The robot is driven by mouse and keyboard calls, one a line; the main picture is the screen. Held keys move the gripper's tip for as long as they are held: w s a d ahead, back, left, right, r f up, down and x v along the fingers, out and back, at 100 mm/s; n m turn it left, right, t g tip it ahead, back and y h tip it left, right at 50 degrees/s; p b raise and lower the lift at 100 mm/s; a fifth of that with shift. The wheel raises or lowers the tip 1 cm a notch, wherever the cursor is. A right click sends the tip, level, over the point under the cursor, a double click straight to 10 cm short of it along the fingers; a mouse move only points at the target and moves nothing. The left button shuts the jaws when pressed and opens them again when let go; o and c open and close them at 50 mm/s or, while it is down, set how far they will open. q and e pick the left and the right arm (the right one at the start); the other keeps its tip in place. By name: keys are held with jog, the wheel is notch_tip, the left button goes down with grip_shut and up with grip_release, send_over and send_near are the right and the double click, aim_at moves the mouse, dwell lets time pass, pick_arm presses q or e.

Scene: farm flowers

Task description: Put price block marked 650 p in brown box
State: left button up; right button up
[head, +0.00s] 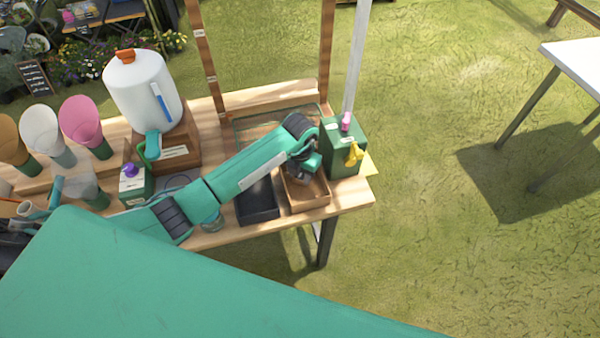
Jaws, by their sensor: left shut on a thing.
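The brown box (307,206) is a small open wooden tray near the right end of the wooden table. My left gripper (301,174) points down over it, at or just inside its far part. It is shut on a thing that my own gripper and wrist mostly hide. I cannot make out a marking of 650 p, so I cannot tell by sight whether the thing is the price block. My right gripper is not in view.
A black tray (258,207) sits left of the brown box. A white tank (140,95), another green box (134,187) and paper cones (82,121) stand left. Grass lies beyond the table's right edge.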

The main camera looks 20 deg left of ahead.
aim_at(300, 175)
pick_arm(q)
jog(key=o, duration=0.8)
jog(key=shift+f, duration=0.15)
jog(key=shift+c, duration=0.2)
jog(key=o, duration=0.4)
jog(key=shift+o, duration=0.2)
jog(key=shift+r, duration=0.35)
notch_tip(300, 175, up, 12)
jog(key=b, duration=0.3)
jog(key=shift+f, duration=0.15)
